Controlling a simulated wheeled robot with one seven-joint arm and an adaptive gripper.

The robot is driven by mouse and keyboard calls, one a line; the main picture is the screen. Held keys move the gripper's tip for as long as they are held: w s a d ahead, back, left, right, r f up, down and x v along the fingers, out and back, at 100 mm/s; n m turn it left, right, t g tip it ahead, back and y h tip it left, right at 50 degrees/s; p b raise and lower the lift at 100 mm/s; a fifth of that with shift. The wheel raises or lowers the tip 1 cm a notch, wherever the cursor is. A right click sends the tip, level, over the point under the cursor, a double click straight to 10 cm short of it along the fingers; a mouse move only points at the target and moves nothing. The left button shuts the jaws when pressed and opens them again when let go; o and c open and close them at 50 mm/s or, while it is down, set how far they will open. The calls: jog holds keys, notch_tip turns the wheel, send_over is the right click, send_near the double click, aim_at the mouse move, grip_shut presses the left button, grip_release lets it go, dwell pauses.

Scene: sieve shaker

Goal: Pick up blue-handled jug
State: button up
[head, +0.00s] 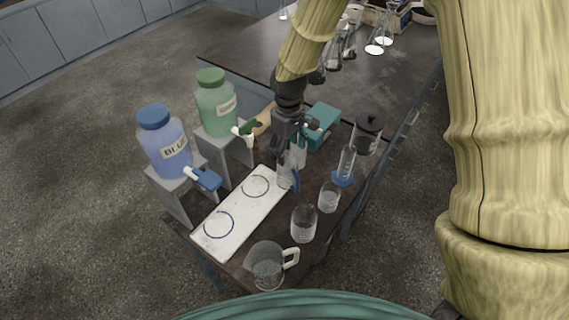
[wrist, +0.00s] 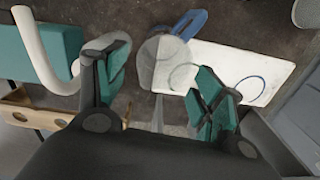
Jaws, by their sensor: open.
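The blue-handled jug is a clear glass jug (head: 285,177) with a blue handle (head: 296,181). It stands upright at the far end of the white board in the head view. My gripper (head: 291,143) is right above it and hides part of its upper body. In the wrist view the jug (wrist: 158,58) shows between and beyond my open fingers (wrist: 160,88), with its blue handle (wrist: 187,24) pointing away from my palm. The fingers appear apart from the jug, with nothing between their pads. I cannot tell the exact height gap.
A white board (head: 238,211) has a blue ring and a dark ring. Blue (head: 166,145) and green (head: 215,105) tap bottles stand on grey stands at left. A white-handled jug (head: 264,266), two beakers (head: 304,224), a blue-based cylinder (head: 346,164) and a teal box (head: 321,120) are nearby.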

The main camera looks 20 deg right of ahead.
aim_at(291, 172)
jog(key=s, duration=0.1)
jog(key=s+f, duration=0.1)
jog(key=s+f+p, duration=0.1)
jog(key=shift+s+d+f, duration=0.1)
jog(key=shift+s+d, duration=0.15)
jog(key=shift+d, duration=0.05)
jog(key=shift+w+a+f, duration=0.1)
jog(key=shift+w+f, duration=1.1)
jog(key=shift+f, duration=0.05)
jog(key=shift+f+p, duration=0.25)
jog(key=shift+p, duration=0.15)
jog(key=shift+s+f+p, duration=0.35)
jog(key=shift+s+p, duration=0.15)
jog(key=shift+s, duration=0.1)
jog(key=shift+f, duration=0.4)
jog(key=shift+w+f+p, duration=0.2)
jog(key=shift+f, duration=0.3)
jog(key=shift+w+f+p, duration=0.15)
jog(key=shift+f, duration=0.55)
jog(key=shift+s, duration=0.2)
jog(key=c, duration=0.8)
